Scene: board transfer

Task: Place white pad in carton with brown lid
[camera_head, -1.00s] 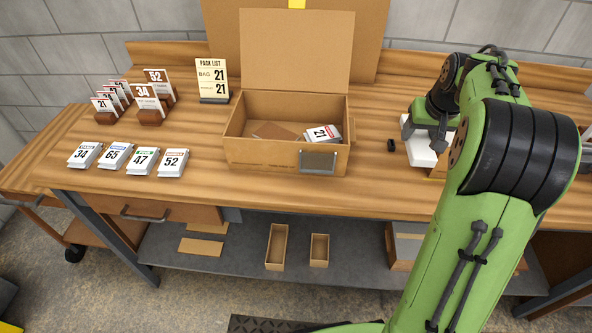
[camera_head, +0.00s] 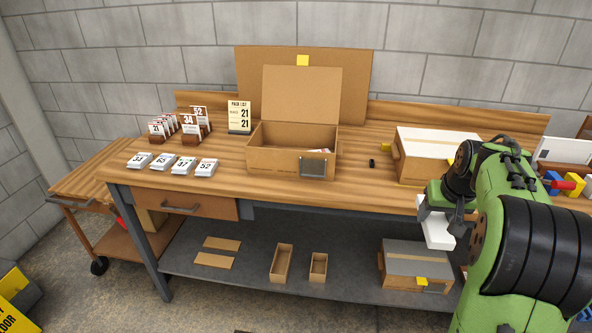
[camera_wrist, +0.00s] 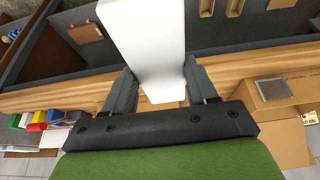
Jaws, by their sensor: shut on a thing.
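A white pad (camera_head: 437,232) is held in my gripper (camera_head: 437,208), in front of the bench's front edge at the right. In the wrist view the white pad (camera_wrist: 150,45) sits between the two fingers of my gripper (camera_wrist: 160,85), which touch its sides. The open carton with its brown lid raised (camera_head: 270,162) stands on the bench, left of my gripper; the carton also shows at the right of the wrist view (camera_wrist: 262,95). A white and red-marked item shows just above the carton's rim; the rest of the inside is hidden.
A second carton with a whitish top (camera_head: 440,143) stands on the bench behind my gripper. Several numbered card stacks (camera_head: 172,163), a pack list sign (camera_head: 239,117) and a small black object (camera_head: 372,163) are on the bench. The lower shelf (camera_head: 345,283) holds small open boxes and a closed carton.

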